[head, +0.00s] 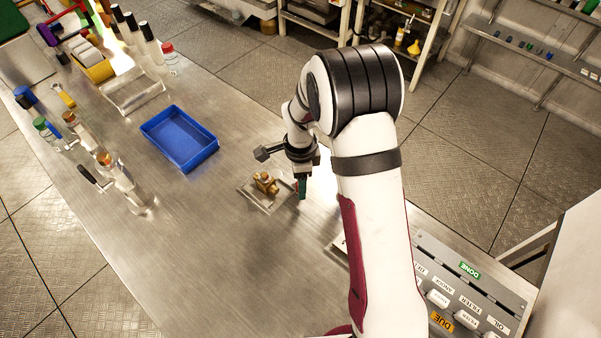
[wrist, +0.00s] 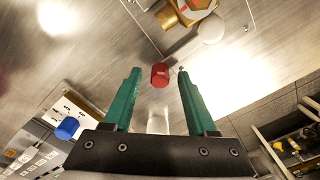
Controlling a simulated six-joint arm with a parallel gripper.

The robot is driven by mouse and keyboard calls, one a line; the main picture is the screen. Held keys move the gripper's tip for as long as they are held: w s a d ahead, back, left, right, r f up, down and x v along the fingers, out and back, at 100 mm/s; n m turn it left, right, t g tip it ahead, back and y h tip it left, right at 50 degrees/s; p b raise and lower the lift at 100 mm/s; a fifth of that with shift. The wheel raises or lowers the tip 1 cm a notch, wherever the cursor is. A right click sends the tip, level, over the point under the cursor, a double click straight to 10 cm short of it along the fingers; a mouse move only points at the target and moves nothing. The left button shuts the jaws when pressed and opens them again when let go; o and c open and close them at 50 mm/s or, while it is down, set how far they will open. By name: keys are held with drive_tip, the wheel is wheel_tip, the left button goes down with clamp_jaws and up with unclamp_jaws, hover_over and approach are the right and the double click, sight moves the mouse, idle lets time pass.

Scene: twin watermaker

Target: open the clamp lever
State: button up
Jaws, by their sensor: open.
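A brass clamp-like fitting (head: 267,183) sits on a small metal plate (head: 262,203) on the bench. In the wrist view, part of the brass body (wrist: 190,8) shows at the top edge. A red knob (wrist: 160,75), possibly the lever's end, shows between my green fingertips. A pale shaft-like piece (wrist: 158,121) shows below it; its link to the knob is unclear. My gripper (head: 302,187) points down just right of the brass fitting in the head view. Its fingers are apart, on either side of the knob in the wrist picture. Contact cannot be told.
A blue tray (head: 146,133) lies left of the fitting. A grey label board (head: 445,295) is at lower right. A white ball-like end (wrist: 211,28) shows beside the brass body. The bench front is clear.

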wheel_tip(320, 180, up, 16)
drive_tip(key=shift+f, duration=0.25)
drive_tip(key=s+d+r+n+y, duration=0.1)
drive_tip(key=s+n, duration=0.5)
drive_tip(key=s, duration=0.7)
drive_tip(key=s+d+r+n, duration=0.2)
drive_tip(key=s+n, duration=0.3)
drive_tip(key=s, duration=0.9)
drive_tip(key=shift+s+d+r+n+y, duration=0.15)
drive_tip(key=shift+s+r+n+y, duration=0.1)
drive_tip(key=shift+r+n+y, duration=0.15)
